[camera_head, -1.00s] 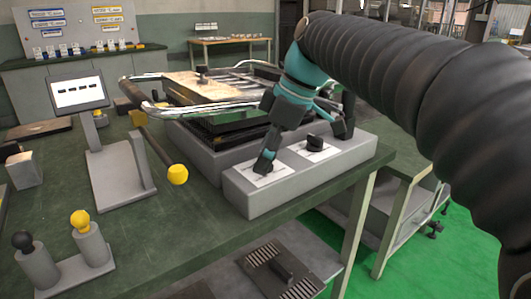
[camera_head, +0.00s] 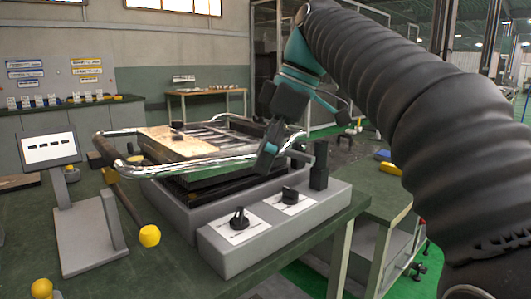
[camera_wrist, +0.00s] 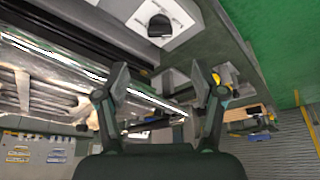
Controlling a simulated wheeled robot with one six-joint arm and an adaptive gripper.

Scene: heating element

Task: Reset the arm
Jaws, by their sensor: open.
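My gripper (camera_head: 270,158) hangs at the end of my black-sleeved arm, above and behind the grey control box (camera_head: 226,262). Its dark fingers overlap the chrome rail (camera_head: 205,166) in the head view; I cannot tell whether they touch it. In the wrist view my gripper (camera_wrist: 158,82) has its two fingers spread with nothing between them. Two black knobs, a left one (camera_head: 239,218) and a right one (camera_head: 289,194), stand on white plates on the box, clear of the fingers. One knob (camera_wrist: 160,26) shows at the top of the wrist view.
The railed apparatus with a wooden board (camera_head: 180,146) fills the bench (camera_head: 150,275) behind the box. A yellow-tipped lever (camera_head: 149,236), a tilted display (camera_head: 50,148) and a black post (camera_head: 319,165) stand nearby. A side table (camera_head: 385,205) is at right.

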